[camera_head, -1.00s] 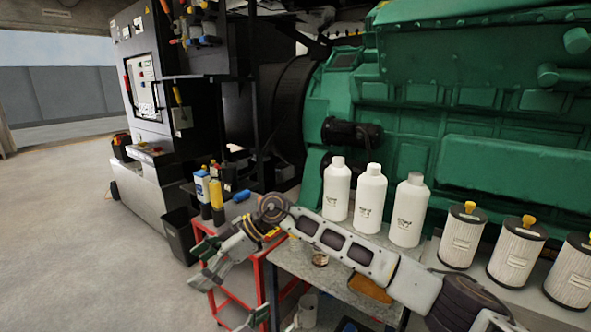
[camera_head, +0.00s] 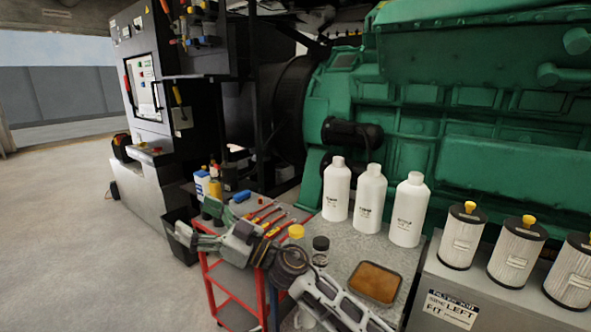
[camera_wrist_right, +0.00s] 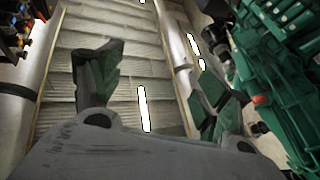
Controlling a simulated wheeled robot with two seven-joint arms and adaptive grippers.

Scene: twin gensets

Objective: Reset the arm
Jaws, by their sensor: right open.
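My right gripper (camera_head: 198,221) is open, with nothing seen between its fingers. In the head view it is in front of the red tool cart and hides part of it. My right forearm (camera_head: 330,303) runs from the bottom edge up to it, across the front of the grey bench. In the right wrist view the open fingers (camera_wrist_right: 158,78) stand apart against a slatted ceiling with bright light strips. My left gripper is not in view.
White bottles (camera_head: 370,200) and an orange-brown tray (camera_head: 376,282) are on the bench. Filters (camera_head: 463,237) stand on a grey stand at right. The red cart (camera_head: 225,290) holds screwdrivers and bottles. A green engine (camera_head: 450,120) fills the back. Open floor (camera_head: 80,240) lies left.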

